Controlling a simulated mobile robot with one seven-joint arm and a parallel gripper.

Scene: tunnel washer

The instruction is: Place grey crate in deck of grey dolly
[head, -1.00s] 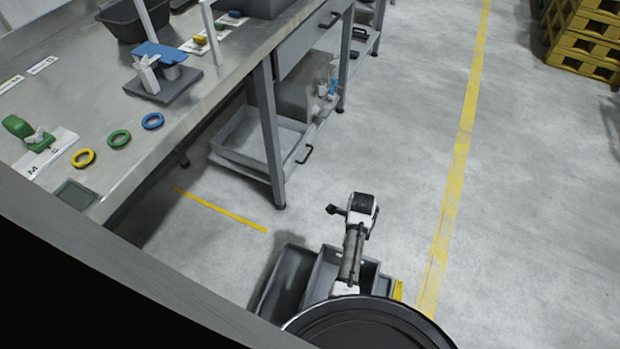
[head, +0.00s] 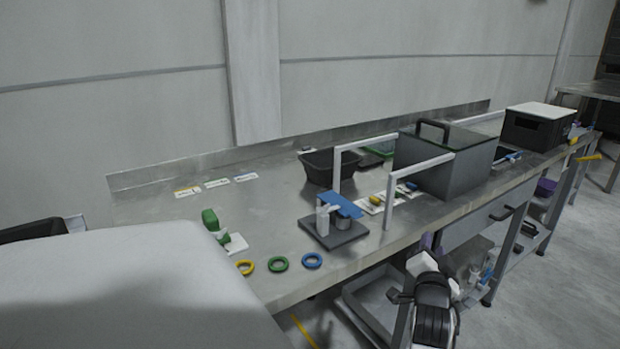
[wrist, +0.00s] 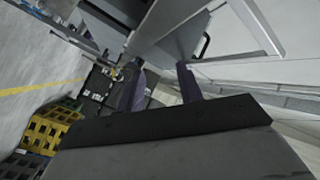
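My gripper (head: 432,245) is in front of the workbench's front edge, beside the drawer, in the head view. In the wrist view its two purple fingers (wrist: 161,86) stand apart, with nothing held between them. I cannot make out the grey crate or the grey dolly with certainty in either current view. A grey open tray (head: 352,312) sits low under the bench, partly hidden by my arm.
The steel workbench (head: 180,215) carries a dark bin (head: 322,167), a grey lidded box (head: 440,165), a white frame (head: 336,170) and coloured rings (head: 280,264). Yellow pallets (wrist: 45,128) show in the wrist view. Clear floor (head: 570,270) lies right of the bench.

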